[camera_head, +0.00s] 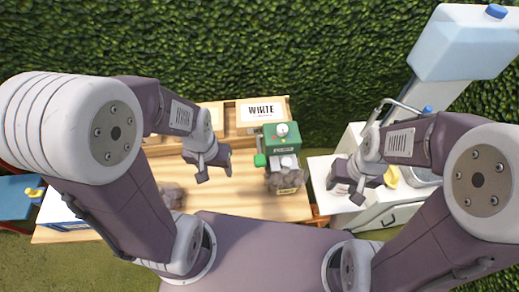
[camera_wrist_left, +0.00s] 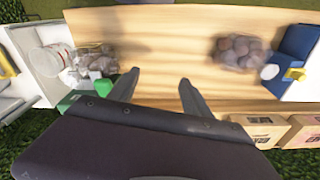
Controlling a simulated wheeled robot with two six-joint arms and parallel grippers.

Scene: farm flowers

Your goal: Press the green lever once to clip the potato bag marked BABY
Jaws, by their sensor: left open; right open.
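A green clipping machine (camera_head: 282,140) with a round dial stands on the wooden table. Its green lever (camera_head: 260,160) sticks out at its left side. A clear bag of potatoes (camera_head: 287,178) with a yellowish label sits at its front; the label is too small to read. That bag also shows at the left of the left wrist view (camera_wrist_left: 97,62). My left gripper (camera_head: 216,171) is open and empty above the table, left of the lever and apart from it. Its fingers show in the left wrist view (camera_wrist_left: 158,84). My right gripper (camera_head: 353,190) is open and empty above the white counter.
A second potato bag (camera_head: 172,197) lies on the table (camera_head: 235,205) to the left. Wooden crates, one with a lettered sign (camera_head: 262,112), line the back. A blue-and-white box (camera_head: 62,212) is at the left end. A white counter (camera_head: 390,215) stands right. The table's middle is clear.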

